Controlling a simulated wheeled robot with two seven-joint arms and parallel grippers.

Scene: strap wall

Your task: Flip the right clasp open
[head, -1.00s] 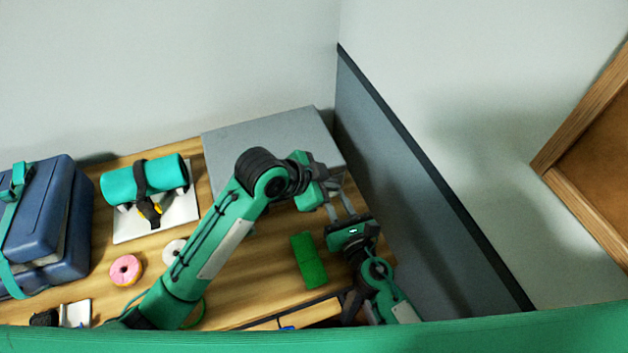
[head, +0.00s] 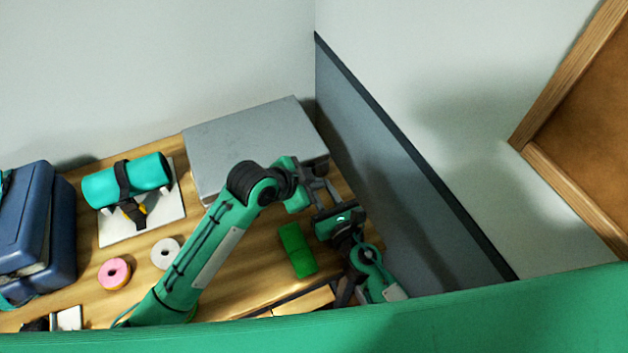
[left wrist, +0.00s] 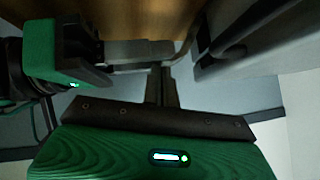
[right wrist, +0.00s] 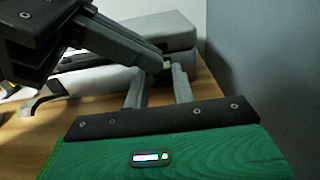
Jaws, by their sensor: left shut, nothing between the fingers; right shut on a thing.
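The grey metal case (head: 250,140) lies at the back of the table against the partition, and its front edge shows in the right wrist view (right wrist: 120,77). My right gripper (head: 322,187) is at the case's front right corner. Its fingers (right wrist: 161,72) are closed with a gap between them, around a small part at the case edge that appears to be the right clasp; the fingers mostly hide it. A curved grey strip (right wrist: 45,98) sticks out from the case front further left. My left gripper (head: 309,170) is shut and empty, its tips very close to the right fingers.
A partition (head: 400,150) stands close on the right. A green block (head: 298,250), a white roll (head: 165,253) and a pink roll (head: 114,273) lie in front of the case. A strapped teal cylinder (head: 100,190) and a blue case (head: 62,235) are at the left.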

